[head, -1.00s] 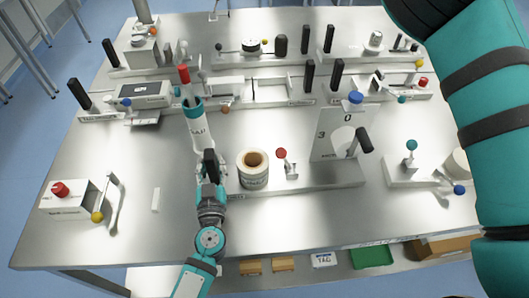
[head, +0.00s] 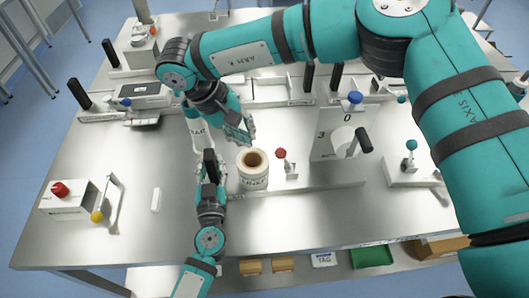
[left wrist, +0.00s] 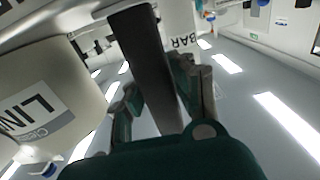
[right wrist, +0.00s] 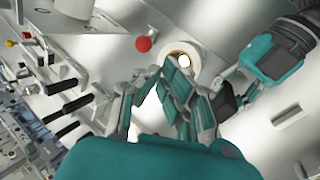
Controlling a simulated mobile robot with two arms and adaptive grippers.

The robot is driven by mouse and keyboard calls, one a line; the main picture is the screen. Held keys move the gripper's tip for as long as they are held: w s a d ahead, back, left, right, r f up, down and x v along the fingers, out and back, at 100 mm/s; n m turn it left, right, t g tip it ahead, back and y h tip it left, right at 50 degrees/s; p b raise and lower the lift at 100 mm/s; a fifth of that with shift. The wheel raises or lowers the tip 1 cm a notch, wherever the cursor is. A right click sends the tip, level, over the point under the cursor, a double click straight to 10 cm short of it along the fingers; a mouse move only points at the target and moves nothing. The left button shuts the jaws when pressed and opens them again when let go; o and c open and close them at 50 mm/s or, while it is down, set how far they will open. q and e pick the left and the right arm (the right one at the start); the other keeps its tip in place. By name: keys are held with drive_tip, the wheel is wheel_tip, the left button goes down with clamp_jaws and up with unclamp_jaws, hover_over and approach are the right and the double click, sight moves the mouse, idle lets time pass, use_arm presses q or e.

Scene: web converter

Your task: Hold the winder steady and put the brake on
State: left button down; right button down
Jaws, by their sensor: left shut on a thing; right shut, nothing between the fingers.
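The winder is a flat plate (head: 320,187) carrying a labelled white roll (head: 253,172), which also shows in the left wrist view (left wrist: 40,105). A small lever with a red knob (head: 281,153) stands right of the roll; the knob shows in the right wrist view (right wrist: 143,44). Which part is the brake is not marked legibly. My left gripper (head: 209,178) is shut on the upright black handle (head: 209,162) at the plate's left end; the handle fills the middle of the left wrist view (left wrist: 145,60). My right gripper (head: 246,134) is shut and empty, above and behind the roll, apart from the red knob.
A numbered panel (head: 328,145) with a blue knob (head: 353,96) and black grip (head: 363,140) stands at the plate's right end. A white box with a red button (head: 60,189) sits at left. My right arm covers much of the rear stations.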

sight(268, 161)
drive_tip(key=shift+f, duration=0.1)
drive_tip(key=x, duration=1)
drive_tip(key=shift+a, duration=0.1)
drive_tip(key=shift+d+y, duration=0.3)
drive_tip(key=shift+y, duration=0.2)
drive_tip(key=shift+d, duration=0.1)
drive_tip(key=shift+d+r+y, duration=0.2)
drive_tip(key=shift+r+y, duration=0.1)
drive_tip(key=shift+y, duration=0.4)
drive_tip(key=shift+d+r+y, duration=0.2)
drive_tip(key=shift+r+y, duration=0.05)
drive_tip(key=shift+y, duration=0.05)
